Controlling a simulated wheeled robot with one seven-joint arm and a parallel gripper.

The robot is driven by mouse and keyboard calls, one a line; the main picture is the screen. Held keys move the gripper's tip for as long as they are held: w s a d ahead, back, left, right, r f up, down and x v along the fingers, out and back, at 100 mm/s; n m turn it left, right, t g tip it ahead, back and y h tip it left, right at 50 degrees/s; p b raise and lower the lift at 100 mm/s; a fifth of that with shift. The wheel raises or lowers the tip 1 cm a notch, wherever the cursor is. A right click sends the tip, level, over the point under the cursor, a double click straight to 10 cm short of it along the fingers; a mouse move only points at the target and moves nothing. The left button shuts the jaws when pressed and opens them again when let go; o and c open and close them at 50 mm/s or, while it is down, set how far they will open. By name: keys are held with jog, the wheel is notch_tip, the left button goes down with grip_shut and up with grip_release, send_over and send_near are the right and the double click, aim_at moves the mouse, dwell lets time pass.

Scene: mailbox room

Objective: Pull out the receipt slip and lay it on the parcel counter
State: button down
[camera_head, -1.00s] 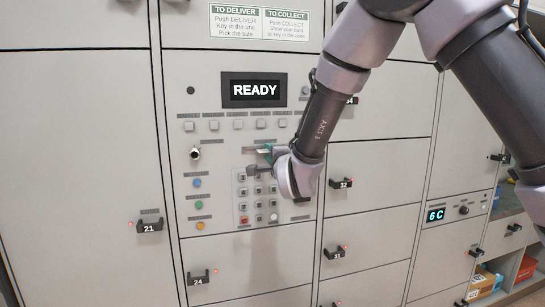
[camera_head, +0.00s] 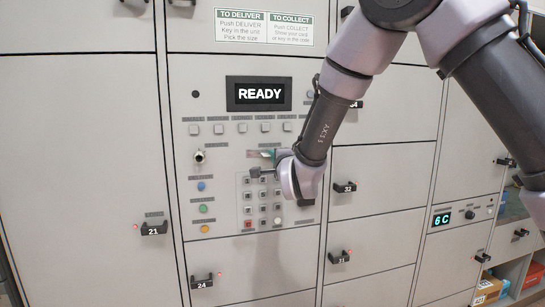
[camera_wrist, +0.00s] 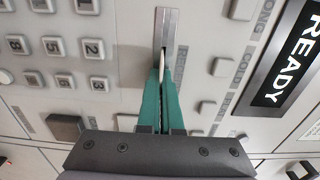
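The receipt slip (camera_wrist: 162,62) is a thin pale strip at the narrow metal slot (camera_wrist: 166,22) in the locker's control panel. My gripper (camera_wrist: 163,75) has green fingers close together, one on each side of the slip, with their tips just at the slot. The fingers look shut on the slip; how much of it is still inside the slot is hidden. In the head view my gripper (camera_head: 268,155) is at the panel, above the keypad, and its wrist covers part of the panel.
The keypad (camera_head: 262,203) lies just below the slot, and a row of square buttons (camera_head: 240,128) lies above it. The display (camera_head: 259,93) reads READY. Locker doors with protruding black handles, such as 32 (camera_head: 344,187) and 31 (camera_head: 339,257), surround the panel. Shelves with boxes (camera_head: 487,291) stand lower right.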

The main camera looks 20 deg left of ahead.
jog(key=v, duration=0.8)
jog(key=shift+s, duration=0.3)
dwell(0.5)
jog(key=shift+d, duration=0.1)
